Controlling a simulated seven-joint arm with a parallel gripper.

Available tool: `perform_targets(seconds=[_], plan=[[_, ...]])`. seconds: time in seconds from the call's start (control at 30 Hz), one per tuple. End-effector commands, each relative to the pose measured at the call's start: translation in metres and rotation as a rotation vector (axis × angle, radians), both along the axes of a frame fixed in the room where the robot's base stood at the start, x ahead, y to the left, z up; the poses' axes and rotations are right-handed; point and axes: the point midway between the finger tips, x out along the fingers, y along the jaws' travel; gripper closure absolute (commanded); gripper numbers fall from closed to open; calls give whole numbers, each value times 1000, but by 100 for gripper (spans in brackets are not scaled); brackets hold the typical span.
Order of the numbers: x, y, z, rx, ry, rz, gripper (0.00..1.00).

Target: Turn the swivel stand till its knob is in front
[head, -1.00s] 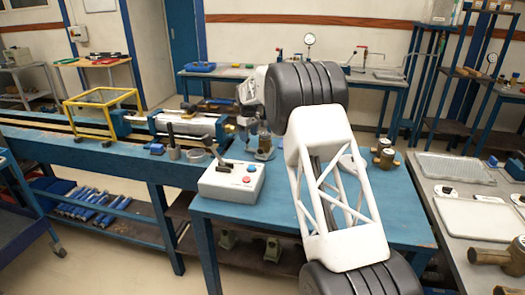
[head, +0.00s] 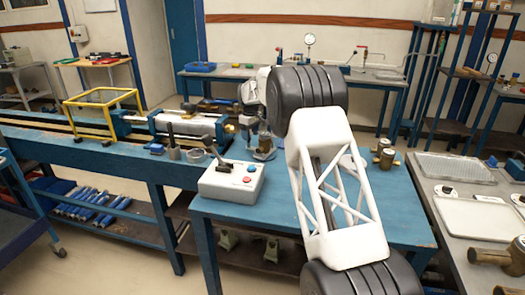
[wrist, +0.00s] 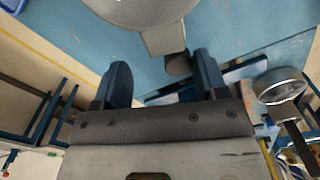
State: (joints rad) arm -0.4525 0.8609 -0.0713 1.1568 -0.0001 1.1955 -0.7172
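A white control box (head: 232,182) with a lever stands at the table's front left. A metal ring (head: 196,156) and a dark cylinder (head: 173,153) stand left of the stand. Brass fittings (head: 384,155) are at the right.

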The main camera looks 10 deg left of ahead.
Motion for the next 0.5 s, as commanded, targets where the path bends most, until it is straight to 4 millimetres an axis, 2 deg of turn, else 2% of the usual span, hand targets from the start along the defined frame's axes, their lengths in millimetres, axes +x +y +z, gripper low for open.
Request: perform_targets(seconds=[0.5], plan=[[9, -5, 1, 0, 0, 0, 34]])
